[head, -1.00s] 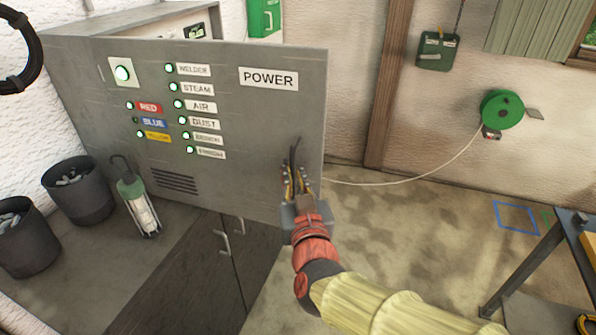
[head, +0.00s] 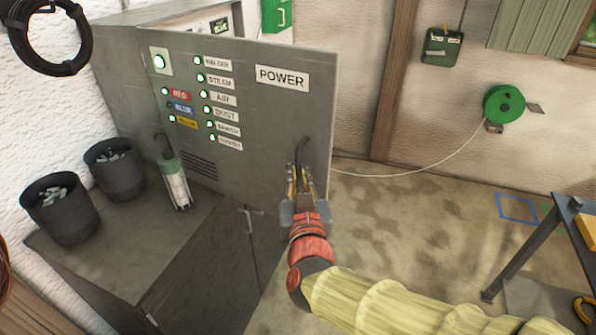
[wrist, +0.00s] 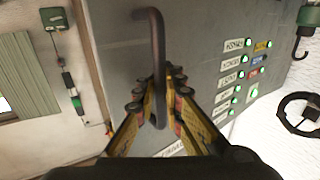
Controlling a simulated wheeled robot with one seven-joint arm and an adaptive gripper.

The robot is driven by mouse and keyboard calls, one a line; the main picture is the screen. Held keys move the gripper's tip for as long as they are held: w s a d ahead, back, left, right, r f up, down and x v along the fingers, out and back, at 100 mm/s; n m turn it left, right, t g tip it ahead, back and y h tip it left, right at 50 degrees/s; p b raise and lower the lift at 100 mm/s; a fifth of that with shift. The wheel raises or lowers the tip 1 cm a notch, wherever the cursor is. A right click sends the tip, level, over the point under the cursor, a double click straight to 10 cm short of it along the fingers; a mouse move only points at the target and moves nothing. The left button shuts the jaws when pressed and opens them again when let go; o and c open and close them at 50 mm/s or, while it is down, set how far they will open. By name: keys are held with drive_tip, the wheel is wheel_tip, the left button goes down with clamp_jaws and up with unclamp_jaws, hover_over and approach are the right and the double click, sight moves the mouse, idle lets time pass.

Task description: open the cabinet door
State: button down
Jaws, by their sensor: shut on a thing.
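The grey cabinet door (head: 283,115) stands swung outward from the cabinet body (head: 120,80), whose inside shows at the top left behind it. The door carries a POWER label, lit green lamps and a slotted vent. Its dark bar handle (head: 304,150) is near the free edge; it also shows upright in the wrist view (wrist: 157,50). My gripper (head: 302,182) is shut on this handle. In the wrist view its fingers (wrist: 160,98) close around the handle's lower part. The fingertips partly hide the handle in the head view.
A lower cabinet top (head: 120,225) on the left holds a work lamp (head: 175,180) and two dark bins (head: 62,207). A table (head: 560,230) stands at the right edge. A green cable reel (head: 503,104) is on the back wall. The floor between is mostly clear.

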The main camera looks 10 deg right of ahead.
drive_tip(key=shift+d, duration=0.1)
drive_tip(key=c, duration=2)
unclamp_jaws()
drive_tip(key=shift+s, duration=0.1)
drive_tip(key=shift+o, duration=0.2)
drive_tip(key=s, duration=1.2)
drive_tip(key=shift+a, duration=0.45)
